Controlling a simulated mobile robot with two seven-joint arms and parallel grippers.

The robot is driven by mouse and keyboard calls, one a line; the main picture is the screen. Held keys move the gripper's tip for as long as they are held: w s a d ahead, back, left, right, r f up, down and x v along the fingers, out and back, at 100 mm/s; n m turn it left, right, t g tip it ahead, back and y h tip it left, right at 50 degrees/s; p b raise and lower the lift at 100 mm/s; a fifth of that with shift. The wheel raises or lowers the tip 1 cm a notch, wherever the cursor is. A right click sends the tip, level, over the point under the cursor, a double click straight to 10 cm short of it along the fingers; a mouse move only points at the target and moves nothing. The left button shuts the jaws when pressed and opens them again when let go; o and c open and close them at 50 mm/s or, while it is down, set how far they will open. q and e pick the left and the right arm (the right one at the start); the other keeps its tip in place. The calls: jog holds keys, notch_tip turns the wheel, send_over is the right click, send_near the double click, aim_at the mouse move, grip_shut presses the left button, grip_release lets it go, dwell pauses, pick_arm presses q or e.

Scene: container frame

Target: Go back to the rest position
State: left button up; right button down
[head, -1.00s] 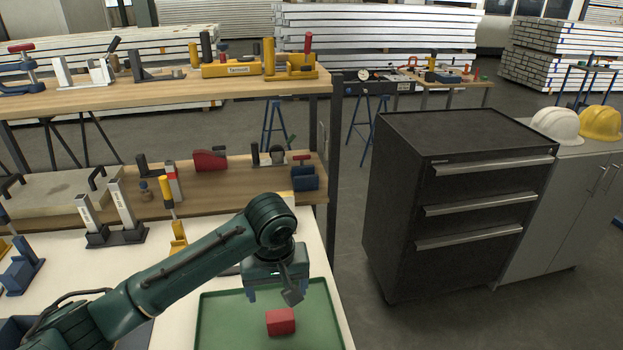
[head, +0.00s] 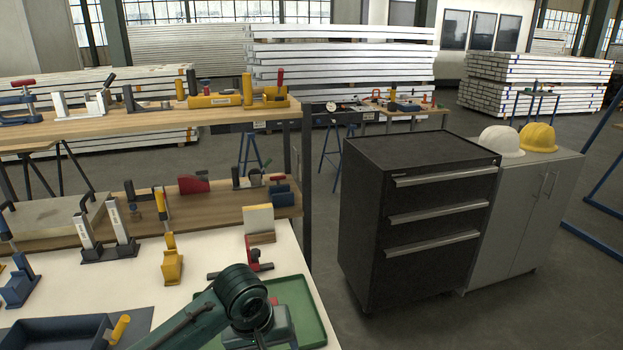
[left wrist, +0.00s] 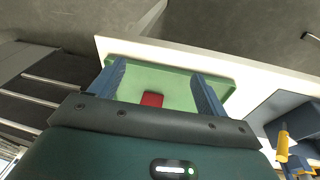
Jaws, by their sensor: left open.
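My left gripper (left wrist: 158,72) is open and empty in the left wrist view, its two blue fingers apart. It points toward a green tray (left wrist: 222,72) with a red block (left wrist: 152,99) lying in it. The block shows between the fingers, apart from them. In the head view my left arm comes in at the bottom and its wrist (head: 262,325) covers much of the green tray (head: 312,312). The fingers are hidden there and the block is mostly hidden behind the arm. My right gripper is in neither view.
The tray lies on a white table (head: 205,262). A blue bin (head: 60,335), a yellow clamp (head: 171,266) and a red clamp (head: 250,262) are on the left and behind. A wooden shelf bench (head: 150,118) stands beyond. A black drawer cabinet (head: 415,220) stands right, past open floor.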

pick_arm(q)
jog(key=s+d+f+m+t+h, duration=0.2)
jog(key=s+d+f+t+h, duration=0.15)
jog(key=s+f, duration=0.45)
jog(key=s+a+f+m+t+y, duration=0.2)
jog(key=s+a+f+t, duration=0.2)
jog(key=a, duration=0.7)
jog(key=s+f, duration=0.2)
jog(key=s, duration=0.2)
jog(key=shift+s+m+t, duration=0.3)
jog(key=shift+m+t, duration=0.05)
jog(key=shift+m, duration=0.05)
